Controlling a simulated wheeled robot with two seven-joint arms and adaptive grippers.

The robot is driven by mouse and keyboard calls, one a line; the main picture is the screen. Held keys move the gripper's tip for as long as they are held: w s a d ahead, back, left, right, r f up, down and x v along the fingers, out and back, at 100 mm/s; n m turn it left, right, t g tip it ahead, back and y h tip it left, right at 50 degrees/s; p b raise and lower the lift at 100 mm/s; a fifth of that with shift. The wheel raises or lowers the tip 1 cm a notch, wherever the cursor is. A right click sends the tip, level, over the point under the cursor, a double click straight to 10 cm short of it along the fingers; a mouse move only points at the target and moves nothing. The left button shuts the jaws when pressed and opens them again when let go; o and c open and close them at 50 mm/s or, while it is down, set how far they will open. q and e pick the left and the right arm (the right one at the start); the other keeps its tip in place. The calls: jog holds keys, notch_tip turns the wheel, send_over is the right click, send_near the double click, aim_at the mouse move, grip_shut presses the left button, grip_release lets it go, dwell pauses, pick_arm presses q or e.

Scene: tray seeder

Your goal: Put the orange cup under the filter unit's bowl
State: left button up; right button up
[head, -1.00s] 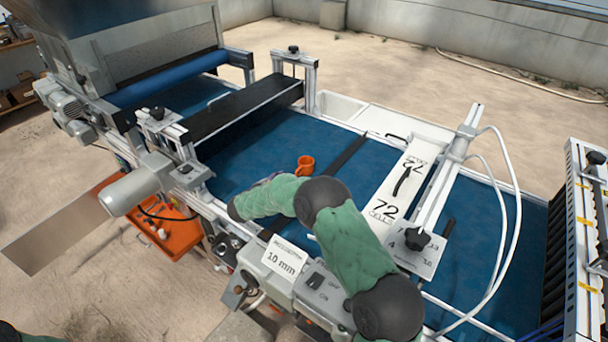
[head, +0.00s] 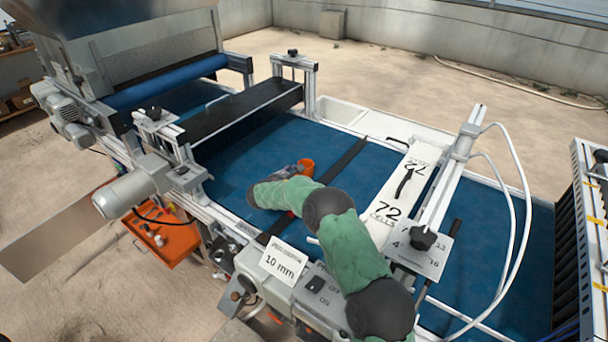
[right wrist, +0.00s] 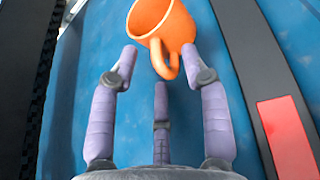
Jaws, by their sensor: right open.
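My right gripper (head: 291,171) is low over the belt, just left of the cup and partly hidden by my green forearm. In the right wrist view, the gripper (right wrist: 160,60) has its lilac fingers spread and empty. The cup (right wrist: 178,28) sits at the fingertips, its handle pointing between them, and I cannot tell whether they touch. My left gripper is not in view. I cannot make out the filter unit or its bowl.
A dark strip (head: 345,160) crosses the belt right of the cup; a red patch (right wrist: 285,130) shows on it. A black bridge (head: 240,112) spans the belt behind left. An orange tray (head: 165,240) hangs lower left.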

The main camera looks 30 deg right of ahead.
grip_shut()
jog(key=shift+r, duration=0.1)
jog(key=shift+r+p, duration=0.3)
jog(key=shift+r, duration=0.35)
jog(key=s+a+r+p, duration=0.6)
jog(key=s+a+r, duration=0.1)
jog(key=s+r, duration=0.4)
jog(key=shift+s+a+r, duration=0.15)
jog(key=shift+s+r, duration=0.05)
jog(key=shift+s, duration=0.4)
